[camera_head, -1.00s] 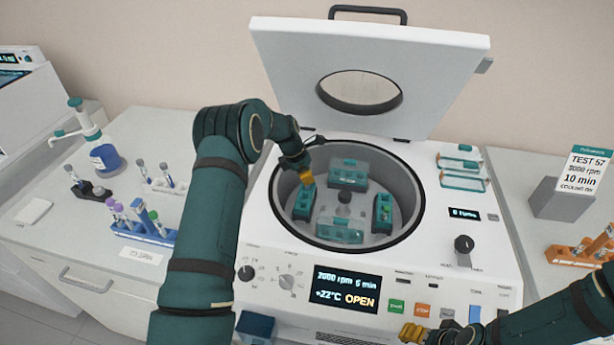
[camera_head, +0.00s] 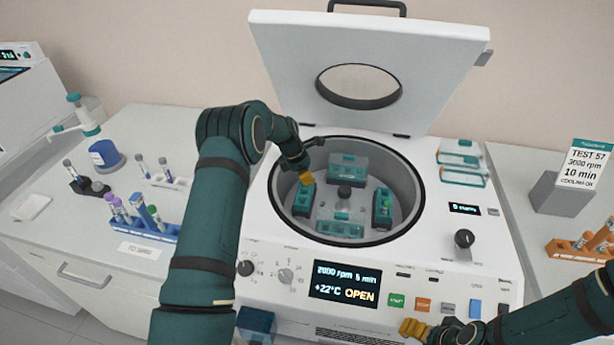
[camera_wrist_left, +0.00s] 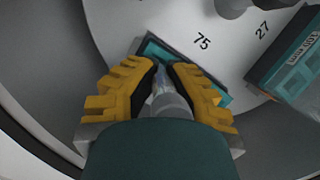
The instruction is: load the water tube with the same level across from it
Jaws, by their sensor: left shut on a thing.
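My left gripper (camera_head: 305,179) is at the left side of the open centrifuge bowl, at the left teal bucket (camera_head: 303,204). In the left wrist view its yellow fingers (camera_wrist_left: 166,88) are shut on a clear tube (camera_wrist_left: 163,82), which points down at a teal bucket (camera_wrist_left: 215,92) by the number 75. How deep the tube sits, and its water level, I cannot tell. Across the rotor, the right bucket (camera_head: 382,216) holds a tube with a green top (camera_head: 386,206). My right gripper (camera_head: 413,328) is in front of the centrifuge panel; its jaw state is unclear.
The centrifuge lid (camera_head: 420,75) stands raised. Other buckets sit at the bowl's back (camera_head: 347,166) and front (camera_head: 340,229). A blue rack (camera_head: 136,227) with several tubes and a white rack (camera_head: 172,183) stand left. An orange rack (camera_head: 580,252) and a sign (camera_head: 583,166) stand right.

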